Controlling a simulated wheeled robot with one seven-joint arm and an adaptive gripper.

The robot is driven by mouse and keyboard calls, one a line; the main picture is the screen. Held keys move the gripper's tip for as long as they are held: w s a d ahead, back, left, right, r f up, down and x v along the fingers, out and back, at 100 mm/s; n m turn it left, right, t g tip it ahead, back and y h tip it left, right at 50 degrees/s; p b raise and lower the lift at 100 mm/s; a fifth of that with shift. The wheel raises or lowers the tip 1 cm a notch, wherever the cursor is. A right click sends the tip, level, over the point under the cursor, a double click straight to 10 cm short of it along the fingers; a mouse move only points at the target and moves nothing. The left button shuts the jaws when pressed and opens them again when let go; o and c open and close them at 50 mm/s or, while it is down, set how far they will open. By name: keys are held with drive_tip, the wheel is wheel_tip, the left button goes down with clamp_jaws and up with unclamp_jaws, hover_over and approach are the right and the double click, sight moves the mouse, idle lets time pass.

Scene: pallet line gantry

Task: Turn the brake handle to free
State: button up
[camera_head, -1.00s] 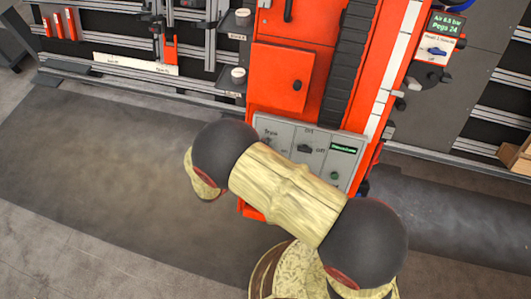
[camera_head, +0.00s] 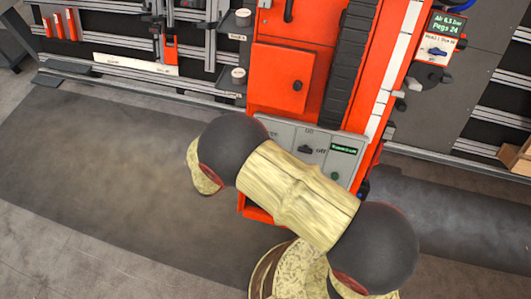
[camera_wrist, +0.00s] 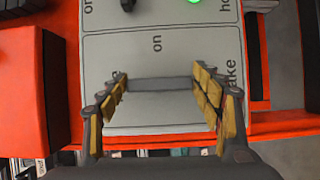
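The grey control panel (camera_head: 312,150) sits low on the orange machine in the head view. My arm covers its left part, where the brake control is. In the wrist view the panel (camera_wrist: 185,45) fills the middle, with printed words including "on" and a cut-off "ake". My gripper (camera_wrist: 160,84) is open in front of it, with yellow-padded fingers wide apart. A plain grey bar (camera_wrist: 160,85) spans the gap between the fingers near their tips; it may be the brake handle. Whether the pads touch it, I cannot tell.
A green light (camera_wrist: 194,1) shows at the wrist view's top edge. An orange block (camera_wrist: 25,90) stands left of the fingers. The floor at left is clear.

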drive_tip(key=o, duration=0.4)
drive_tip(key=v, duration=1.2)
idle(0.5)
